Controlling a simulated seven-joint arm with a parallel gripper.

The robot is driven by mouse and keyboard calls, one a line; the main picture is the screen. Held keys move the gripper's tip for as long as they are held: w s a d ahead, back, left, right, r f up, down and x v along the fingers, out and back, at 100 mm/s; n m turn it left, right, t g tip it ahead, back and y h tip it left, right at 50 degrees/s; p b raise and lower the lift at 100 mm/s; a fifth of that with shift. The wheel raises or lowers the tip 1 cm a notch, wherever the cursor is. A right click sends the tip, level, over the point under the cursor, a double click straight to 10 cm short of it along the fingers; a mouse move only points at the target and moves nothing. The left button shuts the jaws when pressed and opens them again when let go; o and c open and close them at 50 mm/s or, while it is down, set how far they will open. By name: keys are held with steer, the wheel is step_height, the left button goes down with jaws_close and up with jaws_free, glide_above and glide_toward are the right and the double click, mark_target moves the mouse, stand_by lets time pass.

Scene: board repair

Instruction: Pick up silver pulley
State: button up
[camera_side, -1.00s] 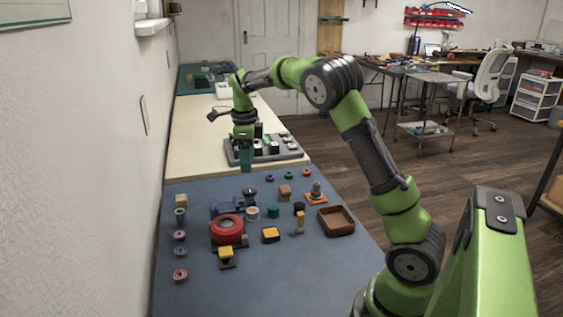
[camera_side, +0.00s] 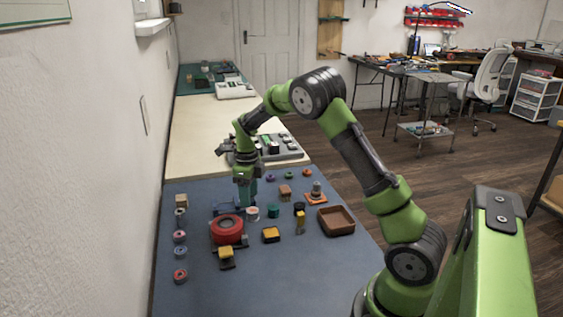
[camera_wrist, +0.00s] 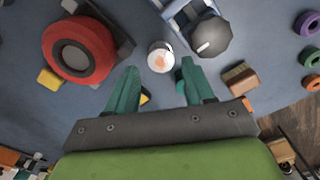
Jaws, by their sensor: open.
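A small round silvery-white piece with a reddish centre (camera_wrist: 160,57), which looks like the silver pulley, lies on the blue mat. It shows in the side view (camera_side: 252,212) between the red round part and a small teal cylinder. My gripper (camera_wrist: 160,68) is open and empty, with its two teal fingers spread. In the wrist view the pale piece lies just beyond and between the fingertips. In the side view my gripper (camera_side: 247,190) hangs over the mat behind the piece; its exact height cannot be told.
A big red round part (camera_side: 227,230) stands close at the left. A dark knob (camera_wrist: 210,35) sits beside the pale piece.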

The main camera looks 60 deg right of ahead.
mark_target(252, 210)
steer(key=f, duration=0.4)
steer(key=shift+s, duration=0.35)
steer(key=shift+f, duration=0.5)
steer(key=c, duration=0.9)
